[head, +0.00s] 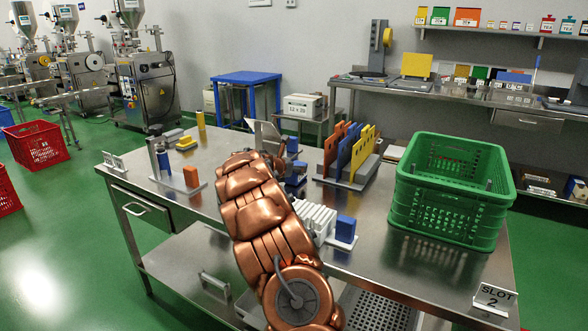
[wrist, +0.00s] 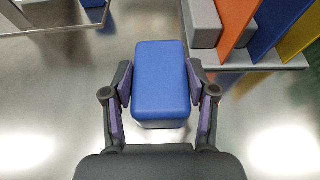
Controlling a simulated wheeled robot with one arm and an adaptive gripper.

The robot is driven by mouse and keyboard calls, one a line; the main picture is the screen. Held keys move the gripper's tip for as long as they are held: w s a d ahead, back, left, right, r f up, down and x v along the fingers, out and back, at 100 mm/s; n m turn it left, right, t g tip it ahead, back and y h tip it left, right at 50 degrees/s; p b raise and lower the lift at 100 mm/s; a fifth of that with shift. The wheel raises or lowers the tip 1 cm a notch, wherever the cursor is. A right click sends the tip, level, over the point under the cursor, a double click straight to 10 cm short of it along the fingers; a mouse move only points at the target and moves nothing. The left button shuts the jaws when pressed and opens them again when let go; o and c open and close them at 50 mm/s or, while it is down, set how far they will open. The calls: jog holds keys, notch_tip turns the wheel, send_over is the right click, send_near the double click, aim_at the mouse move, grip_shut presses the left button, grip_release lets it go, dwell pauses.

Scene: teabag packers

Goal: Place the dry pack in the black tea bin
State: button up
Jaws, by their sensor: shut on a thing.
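In the wrist view my gripper (wrist: 160,82) has its two fingers against the left and right sides of a blue box-shaped pack (wrist: 161,62). The pack is upright between the fingers over the steel tabletop; I cannot tell whether its base touches it. No label on it is readable, so I cannot confirm it is the dry pack. In the head view my copper-coloured arm hides most of the gripper. A green crate (head: 448,222) stands at the table's right end. No bin is readable as black tea.
A rack with orange, blue and yellow dividers (head: 348,158) stands close right of the pack. A white slotted holder (head: 317,217) and another blue block (head: 346,228) stand nearer the front. A stand with an orange block (head: 191,177) is at left. A "SLOT 2" sign (head: 495,297) marks the front right corner.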

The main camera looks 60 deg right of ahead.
jog(key=shift+f, duration=0.2)
jog(key=o, duration=1.2)
jog(key=shift+o, duration=0.2)
jog(key=shift+r, duration=0.15)
jog(key=shift+a+r, duration=0.25)
jog(key=shift+a, duration=0.15)
jog(key=v, duration=1.1)
jog(key=shift+s+a, duration=0.1)
